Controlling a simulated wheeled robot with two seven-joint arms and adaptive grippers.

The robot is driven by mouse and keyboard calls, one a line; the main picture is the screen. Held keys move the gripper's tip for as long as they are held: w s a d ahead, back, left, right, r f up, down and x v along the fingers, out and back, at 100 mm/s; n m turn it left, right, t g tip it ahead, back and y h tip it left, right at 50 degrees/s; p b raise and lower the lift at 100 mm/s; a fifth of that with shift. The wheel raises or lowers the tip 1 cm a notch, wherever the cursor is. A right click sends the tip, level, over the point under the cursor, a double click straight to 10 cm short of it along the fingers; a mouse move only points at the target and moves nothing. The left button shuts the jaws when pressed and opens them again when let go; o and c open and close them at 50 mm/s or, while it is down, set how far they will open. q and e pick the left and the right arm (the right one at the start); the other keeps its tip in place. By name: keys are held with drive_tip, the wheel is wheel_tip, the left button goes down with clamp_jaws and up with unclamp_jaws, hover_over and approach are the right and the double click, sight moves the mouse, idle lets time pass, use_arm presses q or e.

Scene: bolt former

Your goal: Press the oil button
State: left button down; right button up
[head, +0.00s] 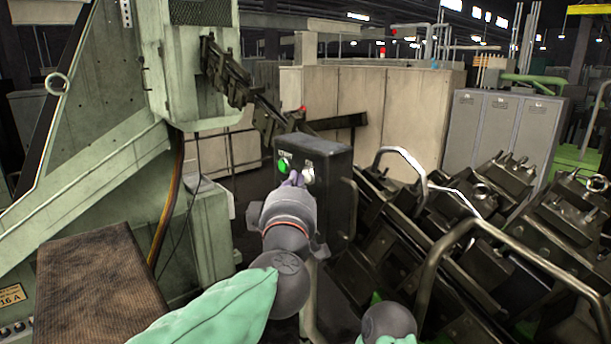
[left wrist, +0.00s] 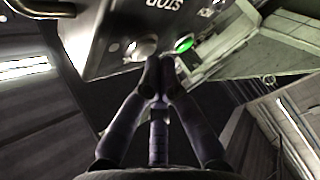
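A dark control box (head: 328,152) stands on a post in the middle of the head view. Its face carries a green button (head: 284,165) and a pale round button (head: 308,176). In the left wrist view the box (left wrist: 105,35) appears upside down, with the word STOP, a lit green button (left wrist: 183,43) and a pale button (left wrist: 140,47). A second label is too unclear to read. My left gripper (head: 294,179) is at the box face; its fingertips (left wrist: 158,62) are together and empty, just below and between the two buttons. I cannot tell whether they touch.
A pale green machine (head: 100,130) fills the left side. A brown textured block (head: 95,280) lies at lower left. Dark metal tooling with curved handrails (head: 435,260) crowds the right. Beige cabinets (head: 345,100) stand behind the box.

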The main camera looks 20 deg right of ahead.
use_arm(q)
drive_tip(key=shift+w+d, duration=0.15)
drive_tip(key=shift+d, duration=0.25)
idle(0.8)
drive_tip(key=shift+a, duration=0.15)
drive_tip(key=shift+s+a, duration=0.3)
drive_tip(key=shift+a, duration=0.35)
drive_tip(key=shift+s+a, duration=0.3)
drive_tip(key=shift+a, duration=0.5)
drive_tip(key=shift+s+a, duration=0.3)
drive_tip(key=shift+a, duration=0.45)
drive_tip(key=shift+s+a, duration=0.3)
drive_tip(key=shift+a, duration=0.5)
